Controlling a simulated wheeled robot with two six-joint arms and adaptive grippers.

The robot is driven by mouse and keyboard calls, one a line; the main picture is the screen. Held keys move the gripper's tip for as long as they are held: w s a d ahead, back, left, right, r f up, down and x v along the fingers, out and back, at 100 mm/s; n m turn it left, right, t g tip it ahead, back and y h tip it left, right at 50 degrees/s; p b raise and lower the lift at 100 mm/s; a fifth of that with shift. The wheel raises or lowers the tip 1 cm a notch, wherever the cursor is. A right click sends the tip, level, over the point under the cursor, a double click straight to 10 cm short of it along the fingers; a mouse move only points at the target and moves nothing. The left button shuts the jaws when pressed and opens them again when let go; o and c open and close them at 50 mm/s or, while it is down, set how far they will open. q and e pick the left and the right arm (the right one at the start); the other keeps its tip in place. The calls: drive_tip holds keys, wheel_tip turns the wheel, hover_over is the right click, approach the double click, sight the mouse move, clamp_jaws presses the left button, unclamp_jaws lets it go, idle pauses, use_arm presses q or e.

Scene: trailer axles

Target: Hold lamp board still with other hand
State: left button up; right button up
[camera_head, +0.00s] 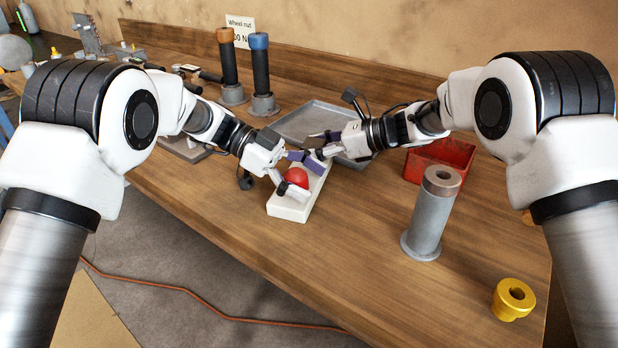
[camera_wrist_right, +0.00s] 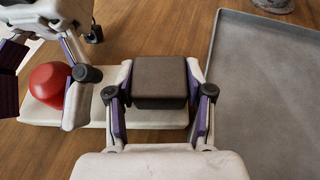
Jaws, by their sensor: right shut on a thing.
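The lamp board (camera_head: 287,209) is a white slab lying on the wooden bench, with a red dome lens (camera_head: 297,177) near one end. It also shows in the right wrist view (camera_wrist_right: 150,118), with a dark block (camera_wrist_right: 160,82) at its other end. My right gripper (camera_head: 319,148) is shut on the dark block, one finger on each side, as the right wrist view shows (camera_wrist_right: 160,105). My left gripper (camera_head: 293,174) is open, its fingers on either side of the red lens. A gap shows between one finger pad and the lens; contact by the other finger is unclear.
A grey tray (camera_head: 290,123) lies just behind the board, and a red bin (camera_head: 441,160) stands to the right. A grey cylinder (camera_head: 428,220) and a yellow ring (camera_head: 513,299) stand at the front right. Two dark-handled posts (camera_head: 261,75) stand behind.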

drive_tip(key=shift+f, duration=0.1)
use_arm(q)
drive_tip(key=v, duration=1.2)
use_arm(e)
drive_tip(key=o, duration=1.5)
drive_tip(key=shift+a, duration=0.1)
use_arm(q)
drive_tip(key=shift+a, duration=0.1)
